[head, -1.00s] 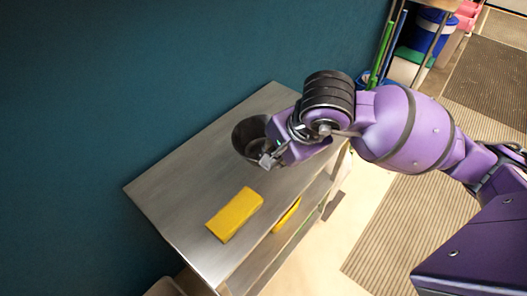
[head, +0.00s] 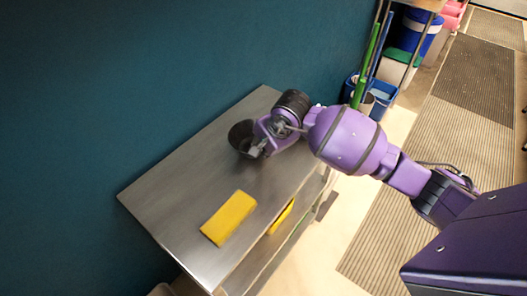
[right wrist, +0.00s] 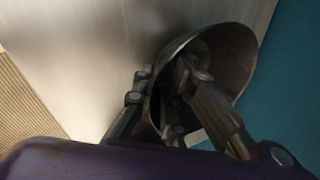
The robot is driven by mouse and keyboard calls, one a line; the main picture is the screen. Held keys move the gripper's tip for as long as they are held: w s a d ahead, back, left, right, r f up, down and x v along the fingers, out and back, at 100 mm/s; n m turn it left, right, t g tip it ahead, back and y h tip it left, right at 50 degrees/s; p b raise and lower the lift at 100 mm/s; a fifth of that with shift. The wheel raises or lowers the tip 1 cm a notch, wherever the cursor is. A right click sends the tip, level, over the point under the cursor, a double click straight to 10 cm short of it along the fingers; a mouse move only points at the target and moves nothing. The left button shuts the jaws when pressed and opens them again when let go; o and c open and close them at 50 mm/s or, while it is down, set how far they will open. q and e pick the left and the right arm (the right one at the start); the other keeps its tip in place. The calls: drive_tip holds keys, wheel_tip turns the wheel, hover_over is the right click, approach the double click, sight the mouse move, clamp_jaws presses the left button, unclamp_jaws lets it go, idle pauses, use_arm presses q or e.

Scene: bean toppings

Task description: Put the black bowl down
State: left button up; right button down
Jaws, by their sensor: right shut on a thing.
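The black bowl (head: 240,136) is at the far part of the steel table (head: 175,187) in the head view, partly hidden by my right gripper (head: 257,150). In the right wrist view the bowl (right wrist: 235,55) is tilted in the picture, with one finger inside it and one outside. My right gripper (right wrist: 180,115) is shut on its rim. I cannot tell whether the bowl's base touches the tabletop. My left gripper is in neither view.
A yellow block (head: 229,217) lies on the near part of the table. A teal wall (head: 100,90) runs along the table's left side. Blue bins (head: 380,92) stand beyond the far right end. The table's left middle is clear.

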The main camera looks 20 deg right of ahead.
drive_tip(key=shift+f, duration=0.45)
drive_tip(key=shift+f, duration=0.2)
drive_tip(key=c, duration=1.8)
unclamp_jaws()
drive_tip(key=shift+r, duration=0.1)
